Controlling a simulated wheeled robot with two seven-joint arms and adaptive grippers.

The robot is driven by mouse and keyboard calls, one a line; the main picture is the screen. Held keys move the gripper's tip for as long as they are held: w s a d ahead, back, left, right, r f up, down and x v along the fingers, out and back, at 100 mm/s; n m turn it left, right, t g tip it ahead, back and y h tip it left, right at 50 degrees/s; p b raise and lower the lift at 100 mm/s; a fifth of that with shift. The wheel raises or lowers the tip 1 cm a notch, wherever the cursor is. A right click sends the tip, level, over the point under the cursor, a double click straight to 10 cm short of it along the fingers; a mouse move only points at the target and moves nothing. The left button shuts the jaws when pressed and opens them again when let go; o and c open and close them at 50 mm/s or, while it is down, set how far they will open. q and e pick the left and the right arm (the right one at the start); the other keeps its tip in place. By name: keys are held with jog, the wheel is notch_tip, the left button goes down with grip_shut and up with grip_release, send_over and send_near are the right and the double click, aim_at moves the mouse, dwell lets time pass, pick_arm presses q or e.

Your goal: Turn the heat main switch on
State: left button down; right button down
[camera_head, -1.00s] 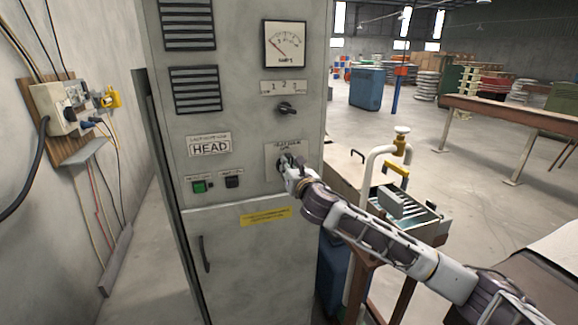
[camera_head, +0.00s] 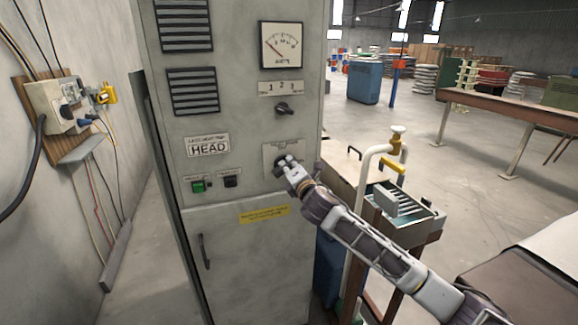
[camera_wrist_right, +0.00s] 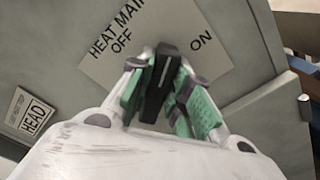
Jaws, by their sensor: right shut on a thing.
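The heat main switch is a black knob (camera_wrist_right: 160,85) with a white line, on the front of the grey cabinet (camera_head: 235,110). In the right wrist view its label (camera_wrist_right: 170,45) reads HEAT MAIN, with OFF left of the knob and ON to its right. The knob's upper end lies between the two words. My right gripper (camera_wrist_right: 160,90) has its green pads on both sides of the knob and is shut on it. In the head view my right gripper (camera_head: 286,166) covers most of the switch. My left gripper is not in view.
Above the switch are a dial meter (camera_head: 280,46) and a selector knob (camera_head: 285,108). Left of it are a HEAD label (camera_head: 208,147), a green button (camera_head: 198,187) and a black button (camera_head: 231,181). A slotted bench unit (camera_head: 400,208) stands right of the cabinet.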

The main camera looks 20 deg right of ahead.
jog(key=m, duration=0.6)
jog(key=shift+d+f, duration=0.15)
jog(key=shift+f, duration=0.25)
jog(key=c, duration=1.3)
grip_release()
jog(key=shift+s, duration=0.2)
jog(key=shift+s+d, duration=0.2)
jog(key=shift+s, duration=5.6)
